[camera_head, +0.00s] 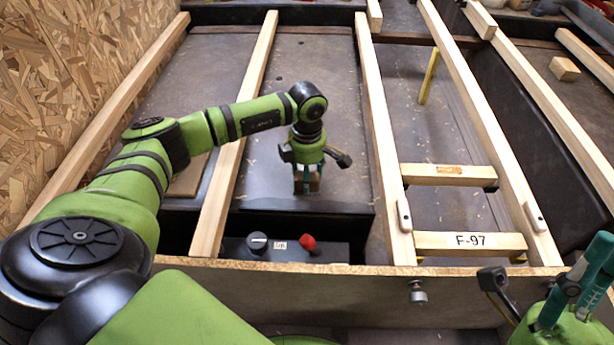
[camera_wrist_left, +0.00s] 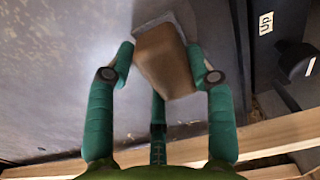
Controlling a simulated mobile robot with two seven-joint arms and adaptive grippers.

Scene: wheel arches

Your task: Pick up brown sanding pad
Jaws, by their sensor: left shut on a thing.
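The brown sanding pad (camera_wrist_left: 165,60) is a small block with a brown face and a paler grey side. In the left wrist view it sits tilted between the teal fingers of my left gripper (camera_wrist_left: 165,75), which is shut on it. In the head view my left gripper (camera_head: 307,172) points down over the dark panel, with the pad (camera_head: 308,185) low between its fingers. I cannot tell whether the pad touches the panel. My right gripper (camera_head: 585,275) is at the lower right edge, partly cut off and empty as far as I see.
Wooden beams (camera_head: 240,130) run lengthwise on both sides of the left gripper. A crosspiece marked F-97 (camera_head: 470,244) and a yellow stick (camera_head: 429,76) lie right.

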